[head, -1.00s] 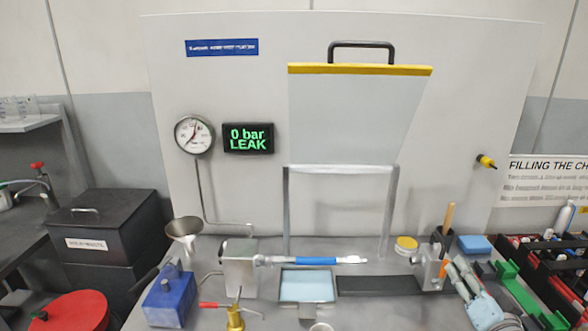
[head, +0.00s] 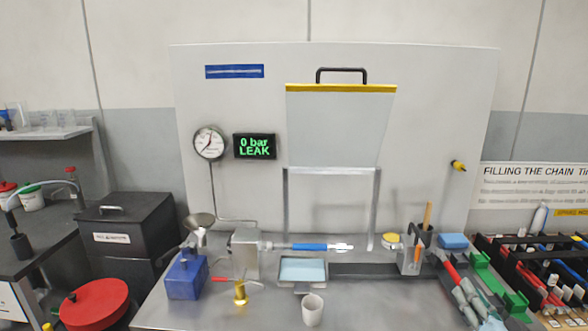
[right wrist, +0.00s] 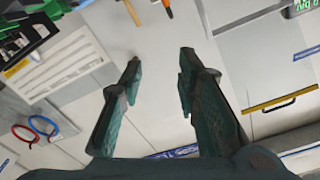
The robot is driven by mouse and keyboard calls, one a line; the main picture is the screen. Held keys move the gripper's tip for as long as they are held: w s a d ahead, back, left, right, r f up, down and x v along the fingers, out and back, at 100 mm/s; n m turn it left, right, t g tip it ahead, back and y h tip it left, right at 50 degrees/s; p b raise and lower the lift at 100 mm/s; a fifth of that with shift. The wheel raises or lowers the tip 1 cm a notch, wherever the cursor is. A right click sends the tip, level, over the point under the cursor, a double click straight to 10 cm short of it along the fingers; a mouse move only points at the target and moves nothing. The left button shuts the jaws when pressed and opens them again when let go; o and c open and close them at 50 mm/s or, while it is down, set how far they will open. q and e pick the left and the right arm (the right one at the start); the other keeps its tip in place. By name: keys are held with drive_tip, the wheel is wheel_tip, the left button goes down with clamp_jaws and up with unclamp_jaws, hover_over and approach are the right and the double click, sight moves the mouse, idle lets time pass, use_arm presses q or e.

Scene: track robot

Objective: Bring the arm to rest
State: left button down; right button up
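My right gripper (head: 466,301) shows at the lower right of the head view, over the right part of the grey bench (head: 375,308). In the right wrist view my right gripper (right wrist: 161,63) has its two dark fingers well apart with nothing between them. A red and black thing (head: 450,270) shows right by the gripper in the head view; I cannot tell whether they touch. My left gripper is not in view.
A block with upright tools (head: 413,257), a blue block (head: 453,241) and green parts (head: 494,279) are near the right gripper. A white cup (head: 312,310) stands at the front. A raised clear guard (head: 335,130) is behind. The display (head: 255,146) reads 0 bar LEAK.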

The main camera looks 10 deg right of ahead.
drive_tip(key=s+d+f+n+g+h, duration=0.1)
drive_tip(key=d+f+n+g, duration=0.1)
drive_tip(key=d+f+n, duration=0.35)
drive_tip(key=s+d+f+n+g+h, duration=0.1)
drive_tip(key=d+f+n+g, duration=0.15)
drive_tip(key=f, duration=0.65)
drive_tip(key=s+d+f+n+g, duration=0.1)
drive_tip(key=s+f+g, duration=0.1)
drive_tip(key=s+f, duration=0.55)
drive_tip(key=s+d+f+g, duration=0.1)
drive_tip(key=s+f+g, duration=0.25)
drive_tip(key=f, duration=0.75)
drive_tip(key=s+a+f+g+y, duration=0.1)
drive_tip(key=s+a+f+g, duration=0.1)
drive_tip(key=s+a+f, duration=0.6)
drive_tip(key=s+a+f+g+y, duration=0.15)
drive_tip(key=s+a+f, duration=0.25)
drive_tip(key=s+f, duration=0.6)
drive_tip(key=s+a+f+g+y, duration=0.1)
drive_tip(key=s+a+f, duration=0.1)
drive_tip(key=s+a, duration=0.3)
drive_tip(key=s+a+f+m+g+y, duration=0.1)
drive_tip(key=s+a, duration=0.4)
drive_tip(key=a, duration=0.5)
drive_tip(key=shift+a+f+g, duration=0.35)
drive_tip(key=shift+f+g, duration=0.2)
drive_tip(key=shift+f, duration=0.1)
